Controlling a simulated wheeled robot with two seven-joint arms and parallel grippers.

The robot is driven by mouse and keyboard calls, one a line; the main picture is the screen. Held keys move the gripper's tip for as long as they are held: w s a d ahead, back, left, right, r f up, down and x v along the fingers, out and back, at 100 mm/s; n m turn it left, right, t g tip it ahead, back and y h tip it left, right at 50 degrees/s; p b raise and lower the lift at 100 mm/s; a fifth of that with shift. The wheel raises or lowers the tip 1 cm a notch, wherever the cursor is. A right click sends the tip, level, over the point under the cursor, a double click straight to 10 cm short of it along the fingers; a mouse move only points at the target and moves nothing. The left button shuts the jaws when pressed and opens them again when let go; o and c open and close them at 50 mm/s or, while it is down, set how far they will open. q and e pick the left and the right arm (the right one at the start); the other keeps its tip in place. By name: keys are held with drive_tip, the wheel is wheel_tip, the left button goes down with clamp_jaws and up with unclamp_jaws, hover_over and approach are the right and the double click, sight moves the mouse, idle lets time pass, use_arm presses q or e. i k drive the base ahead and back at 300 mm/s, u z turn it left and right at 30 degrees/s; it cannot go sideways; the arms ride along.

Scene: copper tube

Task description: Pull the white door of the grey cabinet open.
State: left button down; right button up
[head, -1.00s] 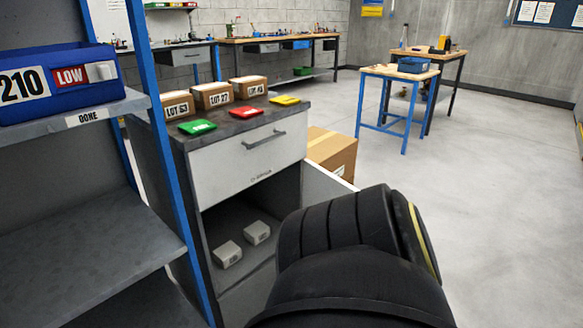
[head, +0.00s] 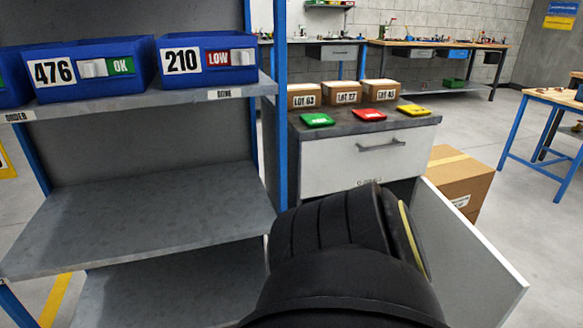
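The grey cabinet (head: 290,160) stands right of centre, with a white drawer front (head: 335,165) and a bar handle at its top. Its white door (head: 478,262) stands swung open at the lower right, its edge toward the lower right corner. My black arm (head: 340,270) covers the bottom middle and hides most of the cabinet's opening and part of the door. Neither gripper shows, so I cannot see whether one touches the door.
A shelf rack (head: 140,215) with blue bins (head: 90,88) fills the left. Boxes (head: 340,93) and coloured cases (head: 370,114) lie on the cabinet top. A cardboard box (head: 460,170) stands behind the door. Floor is clear at the right.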

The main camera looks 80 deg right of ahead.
sight(475, 286)
drive_tip(key=k, duration=1.1)
drive_tip(key=z, duration=2.2)
